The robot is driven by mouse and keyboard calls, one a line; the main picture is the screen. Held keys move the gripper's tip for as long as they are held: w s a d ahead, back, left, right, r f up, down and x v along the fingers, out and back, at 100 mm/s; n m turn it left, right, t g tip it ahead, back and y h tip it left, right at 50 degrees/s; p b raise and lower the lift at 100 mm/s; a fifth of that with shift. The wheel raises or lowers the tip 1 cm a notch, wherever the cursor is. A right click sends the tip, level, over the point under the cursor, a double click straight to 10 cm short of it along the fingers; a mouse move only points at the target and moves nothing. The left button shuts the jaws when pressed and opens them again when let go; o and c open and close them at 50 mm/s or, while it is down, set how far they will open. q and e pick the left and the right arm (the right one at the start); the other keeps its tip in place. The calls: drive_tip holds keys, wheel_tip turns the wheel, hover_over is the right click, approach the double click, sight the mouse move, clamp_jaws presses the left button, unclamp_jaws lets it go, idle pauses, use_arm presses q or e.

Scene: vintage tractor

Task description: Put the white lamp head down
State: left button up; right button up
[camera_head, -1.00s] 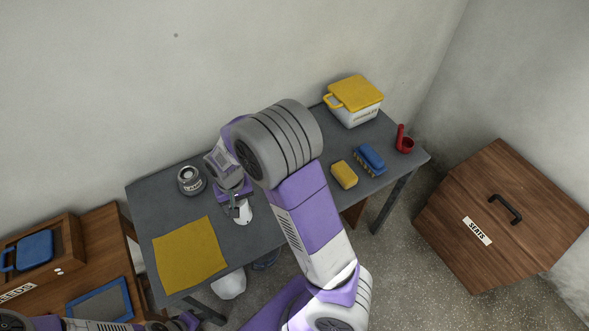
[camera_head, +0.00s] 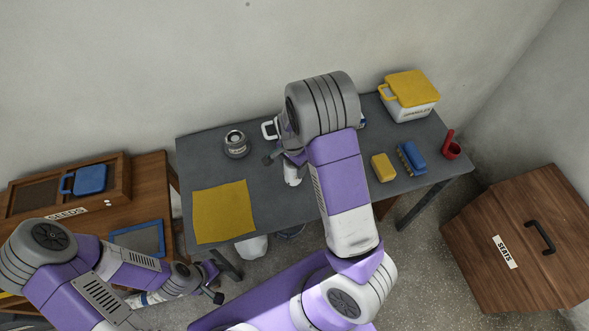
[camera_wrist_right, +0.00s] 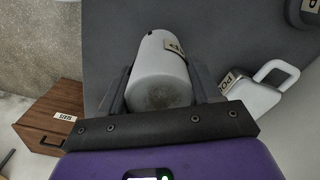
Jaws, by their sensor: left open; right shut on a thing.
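The white lamp head (camera_head: 292,175) is a smooth white cylinder with a small label. It is over the dark grey table (camera_head: 275,203), right of the yellow cloth. In the right wrist view the lamp head (camera_wrist_right: 160,65) lies between the two dark fingers of my right gripper (camera_wrist_right: 160,92), which is shut on it. My right gripper (camera_head: 290,158) is partly hidden by its own arm in the head view. Whether the lamp head touches the tabletop, I cannot tell. My left gripper (camera_head: 213,284) is open and empty, low in front of the table.
A grey can (camera_head: 236,144) and a white handled container (camera_head: 269,129) stand behind the gripper. The yellow cloth (camera_head: 223,211) lies at left.

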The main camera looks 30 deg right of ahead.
wheel_tip(320, 180, down, 3)
drive_tip(key=shift+r, duration=0.15)
drive_tip(key=shift+f, duration=0.2)
drive_tip(key=shift+f+b, duration=0.15)
drive_tip(key=shift+b, duration=0.2)
drive_tip(key=o, duration=1.6)
